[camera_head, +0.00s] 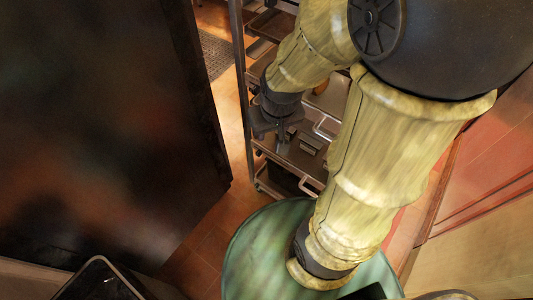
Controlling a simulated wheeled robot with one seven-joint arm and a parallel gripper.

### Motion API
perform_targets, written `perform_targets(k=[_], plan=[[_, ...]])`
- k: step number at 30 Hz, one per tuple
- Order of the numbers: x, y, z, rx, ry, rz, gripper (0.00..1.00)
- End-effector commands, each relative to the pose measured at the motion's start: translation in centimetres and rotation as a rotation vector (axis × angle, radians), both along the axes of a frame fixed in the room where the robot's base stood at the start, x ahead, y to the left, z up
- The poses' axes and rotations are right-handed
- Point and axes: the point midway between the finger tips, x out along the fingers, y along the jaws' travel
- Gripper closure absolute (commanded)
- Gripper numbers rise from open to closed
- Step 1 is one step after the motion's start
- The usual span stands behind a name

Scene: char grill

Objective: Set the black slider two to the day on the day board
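I cannot make out the day board or the black slider two in this view. My gripper (282,140) is the small dark end of my arm, pointing down in front of a metal shelf rack. It is too small and dark to tell whether its fingers are open or shut, or whether they hold anything. My pale yellow arm covers much of the middle and right of the picture.
The metal rack (241,75) has several shelves with trays and dark items. A large dark panel (100,140) fills the left side. Tiled floor (205,245) shows between them. A reddish wall (487,165) stands at the right.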

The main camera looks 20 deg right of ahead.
Motion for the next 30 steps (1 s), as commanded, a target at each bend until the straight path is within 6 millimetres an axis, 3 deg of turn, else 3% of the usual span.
perform_targets(k=[13,17,20,30], plan=[[0.0,0.0,0.0,0.0,0.0,0.001,0.6],[0.0,0.2,-1.0,-0.008,0.018,0.024,0.6],[-0.2,0.6,-3.2,-0.03,0.063,0.081,0.6],[-1.0,1.5,-15.0,-0.23,0.352,0.462,0.6]])
